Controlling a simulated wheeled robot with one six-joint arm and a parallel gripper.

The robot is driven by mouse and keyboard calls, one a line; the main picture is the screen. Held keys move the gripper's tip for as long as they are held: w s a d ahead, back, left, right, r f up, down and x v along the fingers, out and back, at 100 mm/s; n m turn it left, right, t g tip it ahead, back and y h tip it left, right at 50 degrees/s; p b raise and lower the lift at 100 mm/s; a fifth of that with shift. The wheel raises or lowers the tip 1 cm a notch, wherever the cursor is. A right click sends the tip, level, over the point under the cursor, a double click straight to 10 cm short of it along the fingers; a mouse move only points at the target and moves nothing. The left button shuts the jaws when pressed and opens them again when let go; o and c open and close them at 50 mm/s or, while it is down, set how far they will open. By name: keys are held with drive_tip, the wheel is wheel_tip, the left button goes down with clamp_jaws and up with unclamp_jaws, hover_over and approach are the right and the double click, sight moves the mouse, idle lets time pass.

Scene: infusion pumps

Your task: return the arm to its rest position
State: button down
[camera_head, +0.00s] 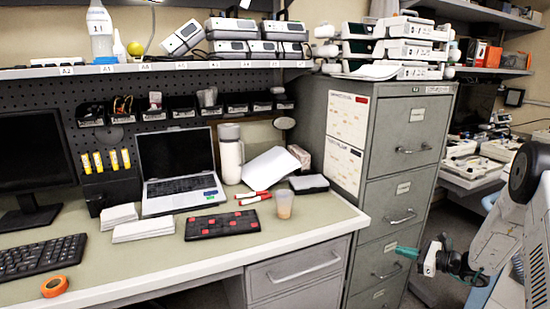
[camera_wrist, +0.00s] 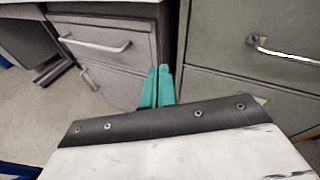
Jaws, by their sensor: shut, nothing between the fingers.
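My gripper (camera_head: 407,252) has teal fingers and shows at the lower right of the head view, in front of the grey filing cabinet's lower drawers. In the wrist view the two teal fingers (camera_wrist: 157,86) lie side by side, shut, with nothing between them. They point toward the gap between the desk drawers and the filing cabinet. My arm (camera_head: 500,240) is at the right edge of the head view, folded low beside the cabinet. A dark edge with rivets and a pale surface fill the bottom of the wrist view.
The grey filing cabinet (camera_head: 408,148) carries stacked pumps (camera_head: 408,50) on top. The desk (camera_head: 315,222) holds a laptop (camera_head: 178,160), a cup (camera_head: 284,204) and a keyboard (camera_head: 40,256). Desk drawers (camera_wrist: 98,55) and the cabinet front (camera_wrist: 225,60) are close by. Bare floor (camera_wrist: 30,115) shows at left.

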drive_tip(key=s+a+r+n+g, duration=1.1)
drive_tip(key=s+a+r+n, duration=0.3)
drive_tip(key=s, duration=0.4)
drive_tip(key=s+a+r+n+h, duration=0.2)
drive_tip(key=s+r+n+h, duration=0.3)
drive_tip(key=s, duration=0.8)
drive_tip(key=s+a+r+n+t+h, duration=0.1)
drive_tip(key=s+r+n+h, duration=0.4)
drive_tip(key=s+r, duration=0.5)
drive_tip(key=shift+s+a+r+n+t+h, duration=0.35)
drive_tip(key=shift+s+h, duration=0.25)
drive_tip(key=shift+s, duration=1.15)
